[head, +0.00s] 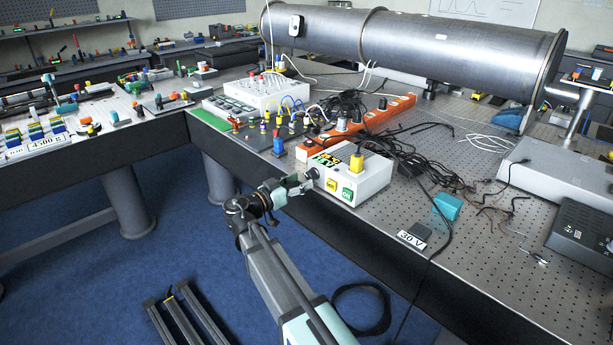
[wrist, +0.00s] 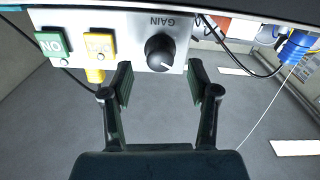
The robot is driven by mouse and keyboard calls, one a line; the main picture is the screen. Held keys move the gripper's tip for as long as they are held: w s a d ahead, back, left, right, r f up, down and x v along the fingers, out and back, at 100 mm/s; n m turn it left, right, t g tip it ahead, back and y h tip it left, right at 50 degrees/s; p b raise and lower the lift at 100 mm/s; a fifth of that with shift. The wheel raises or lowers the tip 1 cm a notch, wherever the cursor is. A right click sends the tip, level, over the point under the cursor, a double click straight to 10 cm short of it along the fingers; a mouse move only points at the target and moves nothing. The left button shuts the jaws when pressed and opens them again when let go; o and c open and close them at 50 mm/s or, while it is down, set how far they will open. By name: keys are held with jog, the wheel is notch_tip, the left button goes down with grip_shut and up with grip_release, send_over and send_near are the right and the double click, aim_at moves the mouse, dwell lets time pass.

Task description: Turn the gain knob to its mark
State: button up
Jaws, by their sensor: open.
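The gain knob (wrist: 159,52) is a round black knob with a short white pointer line, on the pale front panel of a box (head: 370,183). The panel shows upside down in the wrist view, with the word GAIN beside the knob. In that view the pointer slants to the lower right. I cannot make out a target mark. My gripper (wrist: 160,82) is open and empty, its two fingers just short of the knob and on either side of its line. In the head view my gripper (head: 299,187) is at the box's left front corner, partly hiding the knob.
A yellow button (head: 332,184) and a green ON button (head: 348,195) sit beside the knob. A yellow plug (head: 356,161) stands on the box. Black cables (head: 425,172) and an orange power strip (head: 372,122) lie behind. The space in front of the table edge is free.

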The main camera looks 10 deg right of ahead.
aim_at(308, 177)
jog(key=shift+x, duration=1.65)
grip_shut()
jog(key=shift+n, duration=0.3)
